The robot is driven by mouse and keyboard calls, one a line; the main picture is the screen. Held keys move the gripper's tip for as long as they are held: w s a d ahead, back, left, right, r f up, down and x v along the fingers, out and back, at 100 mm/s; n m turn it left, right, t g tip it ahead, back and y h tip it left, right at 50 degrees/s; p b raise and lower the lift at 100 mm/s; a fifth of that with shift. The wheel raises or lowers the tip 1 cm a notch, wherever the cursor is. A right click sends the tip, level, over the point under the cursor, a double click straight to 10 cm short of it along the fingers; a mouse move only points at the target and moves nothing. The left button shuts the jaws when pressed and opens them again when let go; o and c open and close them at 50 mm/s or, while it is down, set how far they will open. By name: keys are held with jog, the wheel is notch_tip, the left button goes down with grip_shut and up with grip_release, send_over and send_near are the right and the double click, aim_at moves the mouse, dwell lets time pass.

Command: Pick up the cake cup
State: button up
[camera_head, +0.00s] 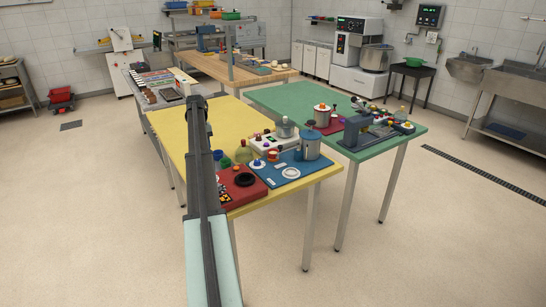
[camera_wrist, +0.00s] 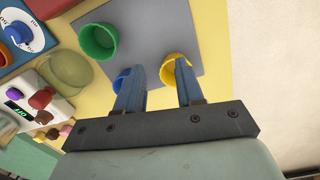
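Small coloured cups stand on a grey mat (camera_wrist: 150,30) in the wrist view; I cannot tell which one is the cake cup. A green cup (camera_wrist: 98,40) is at the upper left of the mat. A yellow cup (camera_wrist: 168,72) is partly hidden behind my right finger. A blue cup (camera_wrist: 121,78) is mostly hidden behind my left finger. My gripper (camera_wrist: 159,65) is open, with bare mat showing between its fingers and nothing held. In the head view my arm covers much of this area, and I cannot make out the fingers.
An olive bowl (camera_wrist: 66,70) and a white device with knobs (camera_wrist: 40,98) are left of the mat. On the yellow table (camera_head: 172,130) a red board (camera_head: 240,188), a blue board (camera_head: 300,168) and a blue pot (camera_head: 311,145) crowd the front. A green table (camera_head: 275,98) stands to the right.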

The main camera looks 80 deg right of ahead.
jog(key=s+d+r+m, duration=0.1)
jog(key=s+d+r, duration=0.25)
jog(key=s, duration=0.45)
jog(key=s+d+r+m+g, duration=0.1)
jog(key=s+d+r+m, duration=0.1)
jog(key=s+d, duration=0.45)
jog(key=s+d+r+m, duration=0.1)
jog(key=s+d+r, duration=0.15)
jog(key=s, duration=0.65)
send_over(269, 157)
jog(key=w+d, duration=0.1)
jog(key=f, duration=0.8)
jog(key=shift+w+d+f, duration=0.15)
jog(key=shift+d, duration=0.05)
jog(key=shift+s+a+f, duration=0.1)
jog(key=shift+s+f, duration=0.1)
jog(key=shift+f, duration=1.15)
jog(key=shift+s+a+f, duration=0.1)
jog(key=shift+s+f, duration=0.1)
jog(key=shift+f, duration=1.1)
jog(key=shift+c, duration=0.3)
grip_shut()
